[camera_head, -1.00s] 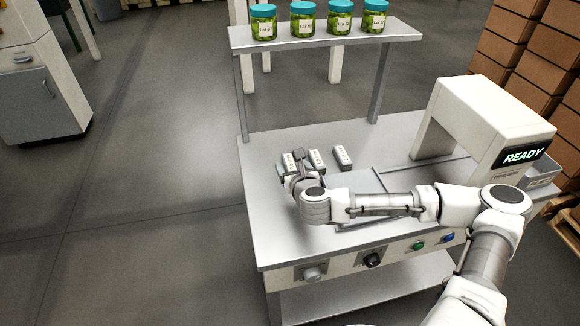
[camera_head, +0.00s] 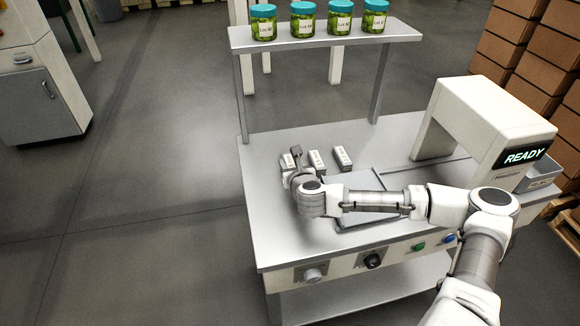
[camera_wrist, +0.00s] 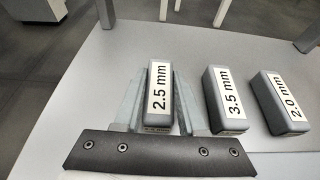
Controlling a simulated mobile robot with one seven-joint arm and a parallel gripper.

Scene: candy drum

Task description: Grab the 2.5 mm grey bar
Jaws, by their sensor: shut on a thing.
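The grey bar labelled "2.5 mm" (camera_wrist: 159,92) stands between the two fingers of my gripper (camera_wrist: 160,95) in the wrist view, its label facing up. My gripper is shut on it, with one finger along each side. In the head view the bar (camera_head: 287,161) is the leftmost of three on the bench, partly hidden by my gripper (camera_head: 294,167). I cannot tell whether it is clear of the bench top. The bars labelled "3.5 mm" (camera_wrist: 226,98) and "2.0 mm" (camera_wrist: 276,102) lie to its right, apart from my fingers.
The metal bench (camera_head: 275,225) has a raised shelf (camera_head: 325,38) at the back with several green jars. A white machine reading "READY" (camera_head: 480,120) stands at the right. The bench's left front is clear.

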